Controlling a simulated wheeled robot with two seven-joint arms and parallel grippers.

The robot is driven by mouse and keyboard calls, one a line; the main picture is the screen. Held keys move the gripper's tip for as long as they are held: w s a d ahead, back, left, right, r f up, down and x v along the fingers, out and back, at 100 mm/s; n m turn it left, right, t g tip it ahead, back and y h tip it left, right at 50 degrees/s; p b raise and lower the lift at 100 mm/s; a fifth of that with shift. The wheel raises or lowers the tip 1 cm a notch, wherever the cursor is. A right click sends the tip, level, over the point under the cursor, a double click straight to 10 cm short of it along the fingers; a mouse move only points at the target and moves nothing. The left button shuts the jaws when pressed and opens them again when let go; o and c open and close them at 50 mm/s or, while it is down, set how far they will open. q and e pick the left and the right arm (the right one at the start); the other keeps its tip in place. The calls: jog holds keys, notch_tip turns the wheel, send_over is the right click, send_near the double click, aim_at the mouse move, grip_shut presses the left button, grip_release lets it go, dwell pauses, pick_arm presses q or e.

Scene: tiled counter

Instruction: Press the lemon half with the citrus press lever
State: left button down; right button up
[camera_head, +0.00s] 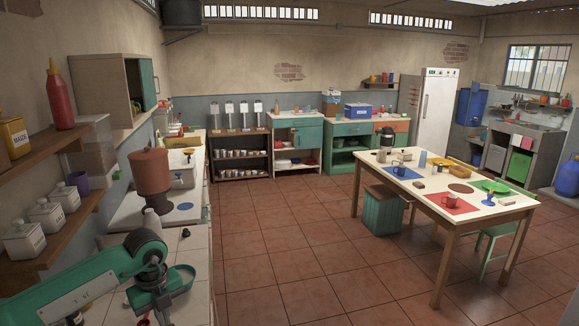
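My teal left arm reaches in from the lower left over the tiled counter (196,258). Its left gripper (150,279) points down at the arm's end; its fingers are not clearly seen. Directly at it is a dark grey-green device with a ring-like part and an upright post, which looks like the citrus press (180,281). Gripper and press overlap in the picture, so I cannot tell whether they touch. I cannot make out a lemon half. My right gripper is not in view.
Shelves on the left wall hold a red bottle (59,98) and white jars (47,213). A set table (428,186) stands right, with open tiled floor between.

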pick_arm(q)
notch_tip(320, 180, up, 7)
jog(key=p, duration=0.3)
dwell(0.4)
